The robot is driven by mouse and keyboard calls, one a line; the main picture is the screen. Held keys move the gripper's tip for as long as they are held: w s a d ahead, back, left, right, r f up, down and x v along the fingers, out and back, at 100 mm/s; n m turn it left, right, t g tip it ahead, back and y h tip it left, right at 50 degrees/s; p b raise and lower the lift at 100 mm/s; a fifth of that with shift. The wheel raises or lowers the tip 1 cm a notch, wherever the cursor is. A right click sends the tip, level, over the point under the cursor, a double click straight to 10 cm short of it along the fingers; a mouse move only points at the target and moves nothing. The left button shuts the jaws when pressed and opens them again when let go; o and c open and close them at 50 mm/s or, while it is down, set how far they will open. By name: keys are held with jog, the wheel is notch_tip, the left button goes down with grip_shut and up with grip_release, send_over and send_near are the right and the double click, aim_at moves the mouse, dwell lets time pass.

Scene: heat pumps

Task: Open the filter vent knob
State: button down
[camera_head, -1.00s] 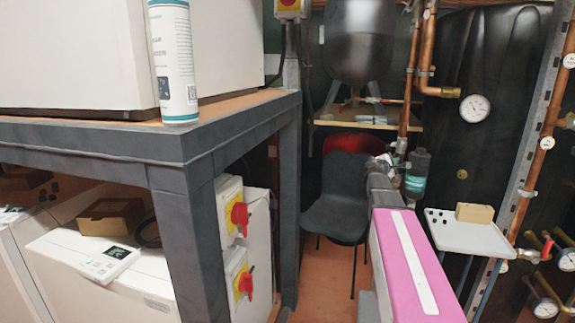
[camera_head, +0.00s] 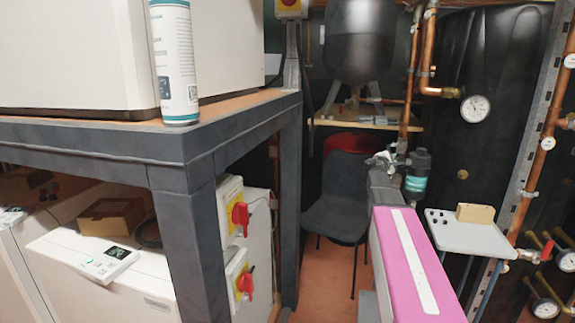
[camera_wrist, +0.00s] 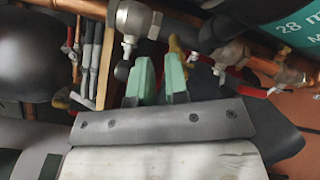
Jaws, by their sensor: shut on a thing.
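The filter, a dark cylinder with a green label (camera_head: 415,184), hangs on the pipework beyond my pink arm in the head view. Its large green label (camera_wrist: 298,28) fills the upper right corner of the wrist view. My gripper (camera_wrist: 160,64) shows there with two pale green fingers a small gap apart, among the valves left of the filter. It is shut on a small part, seemingly the vent knob, which the fingers mostly hide. In the head view my gripper (camera_head: 382,162) is small beside the filter's top left.
Valves and copper pipes (camera_wrist: 140,18) crowd round my fingers. A grey chair (camera_head: 338,205) stands left of my arm. A white tray (camera_head: 465,238) with a small box is at the right. A dark-framed bench (camera_head: 120,140) fills the left.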

jog(key=shift+s+v, duration=0.2)
jog(key=shift+v, duration=2.2)
jog(key=shift+d, duration=0.15)
